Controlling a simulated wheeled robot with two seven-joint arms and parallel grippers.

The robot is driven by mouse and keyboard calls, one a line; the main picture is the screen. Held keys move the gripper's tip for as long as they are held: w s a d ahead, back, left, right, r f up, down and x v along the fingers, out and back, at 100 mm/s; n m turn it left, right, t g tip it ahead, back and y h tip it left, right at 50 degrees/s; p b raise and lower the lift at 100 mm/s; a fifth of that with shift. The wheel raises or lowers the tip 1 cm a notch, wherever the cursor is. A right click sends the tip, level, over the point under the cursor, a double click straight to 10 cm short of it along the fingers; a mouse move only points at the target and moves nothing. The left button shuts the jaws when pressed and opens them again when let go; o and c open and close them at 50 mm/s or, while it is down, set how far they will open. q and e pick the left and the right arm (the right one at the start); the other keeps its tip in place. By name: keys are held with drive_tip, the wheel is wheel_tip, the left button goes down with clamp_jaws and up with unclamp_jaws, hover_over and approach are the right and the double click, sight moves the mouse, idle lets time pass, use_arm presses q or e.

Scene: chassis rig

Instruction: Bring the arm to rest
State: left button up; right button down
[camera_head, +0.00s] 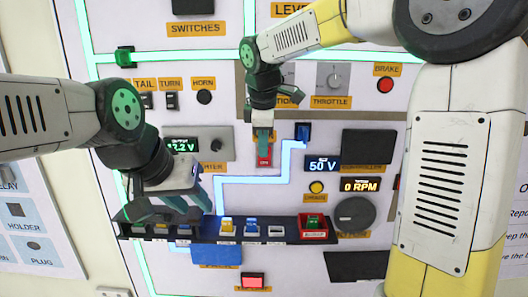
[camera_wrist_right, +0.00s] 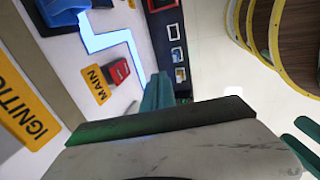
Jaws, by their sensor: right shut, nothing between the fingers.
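My right gripper (camera_head: 263,138) is shut and empty in front of the panel, in the upper middle of the head view. Its fingers show pressed together in the right wrist view (camera_wrist_right: 157,93). In the head view it overlaps the top of a red switch (camera_head: 264,160); the wrist view shows that red switch (camera_wrist_right: 118,72) beside the MAIN label (camera_wrist_right: 97,84), apart from the fingers. My left gripper (camera_head: 172,207) is open and seems empty, over the left end of the dark tray.
A dark tray (camera_head: 205,233) with several small coloured modules runs along the lower part. A larger dial (camera_head: 354,214) is at the right. My right arm covers the right side.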

drive_tip(key=s+d+f+m+t+y, duration=0.1)
drive_tip(key=s+d+m, duration=0.6)
drive_tip(key=s, duration=0.3)
drive_tip(key=s+d+f+m+t+y, duration=0.1)
drive_tip(key=s+d+f+m, duration=0.1)
drive_tip(key=s+d+m, duration=0.6)
drive_tip(key=shift+s+m+t, duration=0.3)
drive_tip(key=shift+s+m, duration=0.9)
drive_tip(key=shift+s, duration=0.4)
drive_tip(key=shift+d, duration=0.1)
